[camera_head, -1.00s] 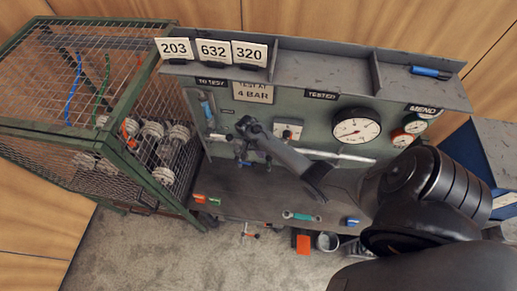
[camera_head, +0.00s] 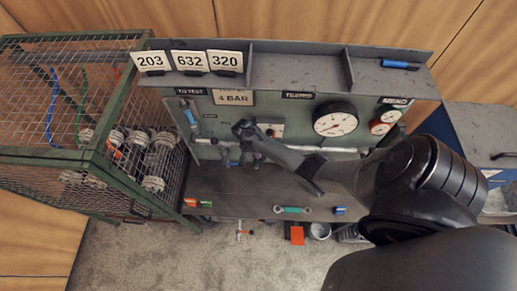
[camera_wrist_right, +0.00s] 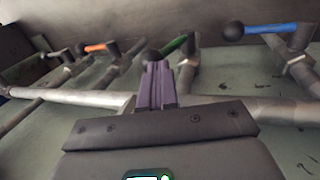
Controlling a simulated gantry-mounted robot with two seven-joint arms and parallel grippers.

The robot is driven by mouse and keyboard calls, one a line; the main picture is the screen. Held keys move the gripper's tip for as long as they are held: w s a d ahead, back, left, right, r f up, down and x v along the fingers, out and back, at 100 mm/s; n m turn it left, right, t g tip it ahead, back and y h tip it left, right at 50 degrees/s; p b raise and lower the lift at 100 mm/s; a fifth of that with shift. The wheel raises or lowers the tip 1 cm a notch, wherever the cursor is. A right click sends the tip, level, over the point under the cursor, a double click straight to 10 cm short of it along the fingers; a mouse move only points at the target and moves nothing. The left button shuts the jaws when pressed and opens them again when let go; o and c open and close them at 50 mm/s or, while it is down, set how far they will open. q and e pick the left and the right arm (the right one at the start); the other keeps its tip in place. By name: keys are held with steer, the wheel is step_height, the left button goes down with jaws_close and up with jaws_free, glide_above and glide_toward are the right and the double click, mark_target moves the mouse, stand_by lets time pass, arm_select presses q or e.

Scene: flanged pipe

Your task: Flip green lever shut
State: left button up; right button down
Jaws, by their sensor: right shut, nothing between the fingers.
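In the right wrist view the green lever (camera_wrist_right: 175,45) runs up and to the right from a black ball knob (camera_wrist_right: 150,57). Its pivot sits on a grey pipe valve. My right gripper (camera_wrist_right: 157,68) is shut and empty, with its purple-looking fingers just below the knob and overlapping it in the picture. I cannot tell whether they touch. In the head view my right gripper (camera_head: 242,130) is in front of the panel, left of the large gauge. The green lever is not clear there. My left gripper is not in view.
A blue lever (camera_wrist_right: 270,28) stands to the right and an orange lever (camera_wrist_right: 95,47) to the left in the wrist view. Pipes run across the panel. A wire cage (camera_head: 62,100) stands left of the bench; a large gauge (camera_head: 335,120) is on the panel.

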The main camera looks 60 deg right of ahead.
steer(key=shift+s+d, duration=0.1)
steer(key=shift+s, duration=0.15)
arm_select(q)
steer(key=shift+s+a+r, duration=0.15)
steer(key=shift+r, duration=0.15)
arm_select(e)
steer(key=shift+w, duration=0.1)
steer(key=shift+w+a+r, duration=0.15)
steer(key=shift+a+r, duration=0.05)
steer(key=shift+r, duration=0.35)
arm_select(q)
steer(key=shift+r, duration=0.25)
arm_select(e)
steer(key=d+v, duration=0.1)
steer(key=v, duration=0.8)
steer(key=shift+a+r, duration=0.3)
steer(key=shift+a, duration=0.2)
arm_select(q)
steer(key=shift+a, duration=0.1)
